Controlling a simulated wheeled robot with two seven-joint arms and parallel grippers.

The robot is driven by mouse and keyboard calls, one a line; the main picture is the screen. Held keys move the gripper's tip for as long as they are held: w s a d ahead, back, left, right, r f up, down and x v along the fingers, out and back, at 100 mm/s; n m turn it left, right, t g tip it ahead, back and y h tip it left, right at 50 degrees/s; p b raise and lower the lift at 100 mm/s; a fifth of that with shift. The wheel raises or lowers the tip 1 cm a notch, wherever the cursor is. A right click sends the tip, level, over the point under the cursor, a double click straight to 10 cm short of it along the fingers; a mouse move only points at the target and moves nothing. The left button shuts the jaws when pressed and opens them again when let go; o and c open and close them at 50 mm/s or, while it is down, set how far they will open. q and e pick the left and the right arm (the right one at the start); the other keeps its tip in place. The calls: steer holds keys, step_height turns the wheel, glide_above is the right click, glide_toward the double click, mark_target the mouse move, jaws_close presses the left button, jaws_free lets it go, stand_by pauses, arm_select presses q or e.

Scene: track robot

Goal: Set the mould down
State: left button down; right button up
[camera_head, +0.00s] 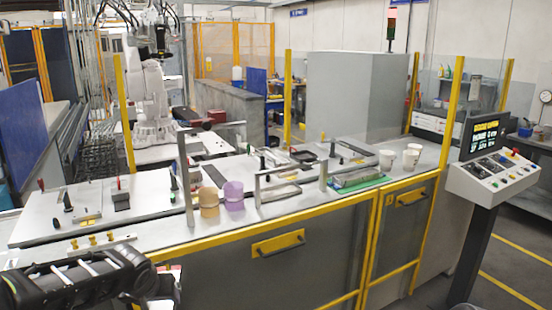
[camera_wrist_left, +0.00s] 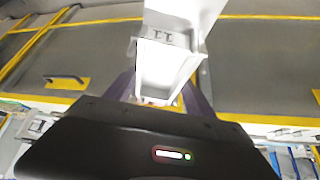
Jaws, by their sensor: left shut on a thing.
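My left gripper (camera_wrist_left: 160,95) is shut on a pale grey, hollow, tapered piece, which I take to be the mould (camera_wrist_left: 166,62). In the wrist view it stands out between the dark fingers, with a recess facing the camera. The held piece is hard to make out there. My right gripper is out of view.
The white workbench (camera_head: 130,225) has a yellow front edge. An orange cup (camera_head: 209,203) and a purple cup (camera_head: 233,196) stand near that edge. A grey block lies on a green mat (camera_head: 378,184) farther right, near several white cups. A control panel (camera_head: 493,177) stands at the right.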

arm_select(q)
steer(key=s+d+f+m+h, duration=0.1)
steer(key=s+d+f+m, duration=0.1)
steer(key=d, duration=0.6)
steer(key=shift+d, duration=0.3)
steer(key=s+f, duration=0.4)
steer(key=f, duration=0.1)
steer(key=s+d+r+m+h, duration=0.2)
steer(key=d+m, duration=0.2)
steer(key=d, duration=0.3)
steer(key=s+d+r+m+g+h, duration=0.1)
steer(key=s+d+r+m+h, duration=0.1)
steer(key=d, duration=0.5)
steer(key=shift+s+d+r+m, duration=0.25)
steer(key=shift+r+m, duration=0.4)
steer(key=shift+m, duration=0.45)
